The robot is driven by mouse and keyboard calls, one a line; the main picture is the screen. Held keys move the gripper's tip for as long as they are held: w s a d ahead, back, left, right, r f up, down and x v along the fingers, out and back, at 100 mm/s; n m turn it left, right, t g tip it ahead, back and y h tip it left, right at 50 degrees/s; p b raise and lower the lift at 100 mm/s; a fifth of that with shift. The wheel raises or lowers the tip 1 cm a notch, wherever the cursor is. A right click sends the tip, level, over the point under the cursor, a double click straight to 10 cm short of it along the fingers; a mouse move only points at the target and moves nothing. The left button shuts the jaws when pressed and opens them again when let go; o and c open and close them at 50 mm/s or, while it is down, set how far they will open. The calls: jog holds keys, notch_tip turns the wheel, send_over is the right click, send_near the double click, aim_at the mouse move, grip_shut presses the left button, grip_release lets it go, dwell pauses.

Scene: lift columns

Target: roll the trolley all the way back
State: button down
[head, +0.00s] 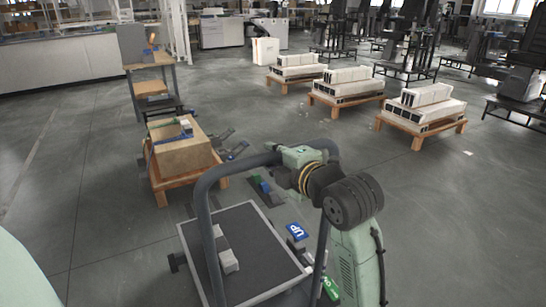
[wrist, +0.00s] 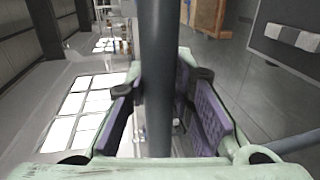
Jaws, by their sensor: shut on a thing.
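The trolley has a flat dark deck (head: 262,238) with a pale rim and a tall dark grey arched handle (head: 206,215). It stands on the floor just in front of me. My gripper (head: 281,153) is at the upper bar of the handle. In the wrist view the handle bar (wrist: 158,70) runs between the purple pads of my gripper (wrist: 160,118), which is shut on it. A pale grey block (head: 229,261) lies on the deck. The deck's right part and the lower handle are partly hidden by my arm.
A cardboard box (head: 183,158) on a wooden pallet (head: 160,187) stands beyond the trolley at left. Small loose items, including a blue sign (head: 296,230), lie right of the deck. White stacks (head: 345,83) on pallets stand farther back. Open floor (head: 440,230) lies at right.

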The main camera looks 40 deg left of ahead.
jog(key=shift+s+d+f, duration=0.1)
jog(key=shift+f, duration=0.05)
jog(key=c, duration=1.6)
grip_release()
jog(key=shift+d, duration=0.2)
jog(key=shift+c, duration=0.2)
jog(key=shift+o, duration=1.4)
jog(key=shift+a, duration=0.1)
jog(key=v, duration=1.2)
